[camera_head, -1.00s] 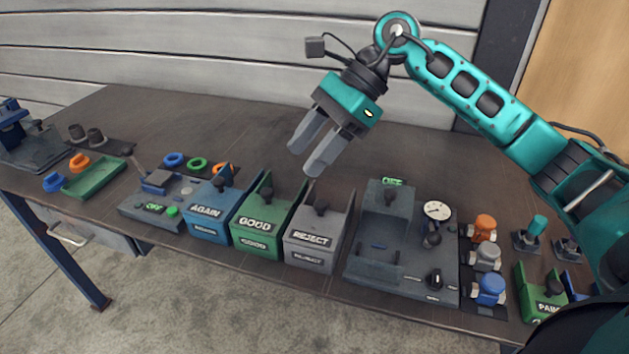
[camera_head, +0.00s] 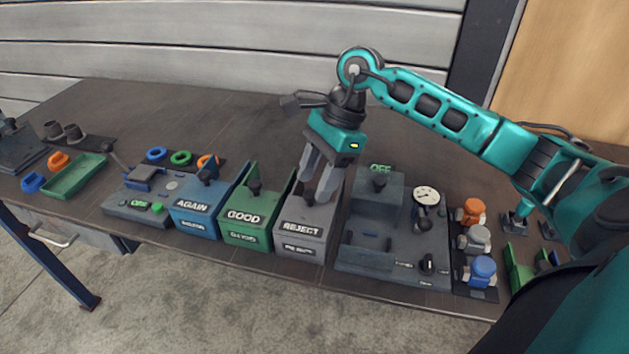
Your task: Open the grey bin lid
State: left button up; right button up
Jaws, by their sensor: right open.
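The grey bin (camera_head: 302,245) labelled REJECT stands near the table's front edge, to the right of the green GOOD bin. Its lid looks closed, with a dark knob (camera_head: 308,196) on top. My right gripper (camera_head: 316,198) points down over the grey bin, with its fingers open around or just beside the knob. One finger partly covers the lid, and I cannot tell whether the fingers touch the knob. My left gripper is not in view.
The green GOOD bin (camera_head: 246,231) and blue AGAIN bin (camera_head: 198,217) stand close on the left. A grey test station (camera_head: 385,255) with a gauge (camera_head: 425,195) stands close on the right. The table behind the bins (camera_head: 240,120) is clear.

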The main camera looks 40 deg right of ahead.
jog(key=shift+x, duration=0.75)
jog(key=shift+c, duration=0.4)
grip_shut()
